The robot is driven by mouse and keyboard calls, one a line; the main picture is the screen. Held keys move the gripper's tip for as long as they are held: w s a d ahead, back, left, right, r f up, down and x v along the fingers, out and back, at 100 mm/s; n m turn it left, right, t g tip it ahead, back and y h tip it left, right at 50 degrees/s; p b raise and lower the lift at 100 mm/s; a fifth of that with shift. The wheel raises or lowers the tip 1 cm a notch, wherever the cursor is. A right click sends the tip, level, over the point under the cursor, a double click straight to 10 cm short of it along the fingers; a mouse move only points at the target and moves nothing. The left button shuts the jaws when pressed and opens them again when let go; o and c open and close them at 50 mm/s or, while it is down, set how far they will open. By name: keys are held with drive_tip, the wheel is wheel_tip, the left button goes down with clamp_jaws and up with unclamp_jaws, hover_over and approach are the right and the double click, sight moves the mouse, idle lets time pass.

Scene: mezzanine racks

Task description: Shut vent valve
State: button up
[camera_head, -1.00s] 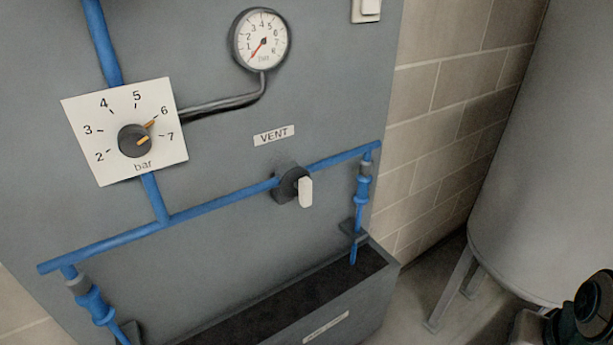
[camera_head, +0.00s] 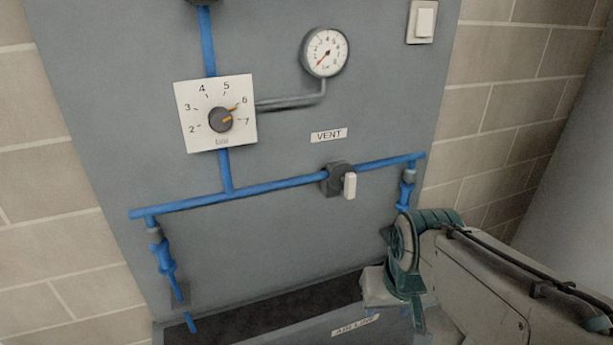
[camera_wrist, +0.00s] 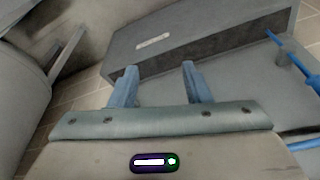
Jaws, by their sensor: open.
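The vent valve (camera_head: 336,178) is a dark body on the thin blue pipe, under the VENT label (camera_head: 329,135). Its white handle (camera_head: 349,185) looks upright in the picture, crosswise to the pipe; how far it points outward is hard to tell. My gripper shows in the wrist view (camera_wrist: 158,70) with two blue-grey fingers apart and nothing between them. In the head view my arm is at the lower right, below and right of the valve and apart from it; the fingertips are not clear there. The valve is not identifiable in the wrist view.
A pressure gauge (camera_head: 325,52) and a dial plate (camera_head: 181,119) with a knob (camera_head: 220,120) are on the grey panel. Blue hose ends hang left (camera_head: 163,259) and right (camera_head: 406,190). A labelled trough (camera_head: 300,335) juts out below; it also shows in the wrist view (camera_wrist: 200,30).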

drive_tip(key=w+r+n, duration=0.1)
drive_tip(key=w+r, duration=0.6)
drive_tip(key=w, duration=0.7)
drive_tip(key=n+t+y, duration=0.1)
drive_tip(key=n, duration=0.2)
approach(349, 183)
drive_tip(key=x, duration=0.4)
drive_tip(key=w+x, duration=0.1)
drive_tip(key=x, duration=0.3)
drive_tip(key=p+x, duration=0.1)
drive_tip(key=x, duration=0.3)
drive_tip(key=shift+w+d+r, duration=0.2)
drive_tip(key=shift+w+d, duration=0.05)
drive_tip(key=shift+d, duration=0.1)
drive_tip(key=shift+t, duration=0.3)
clamp_jaws()
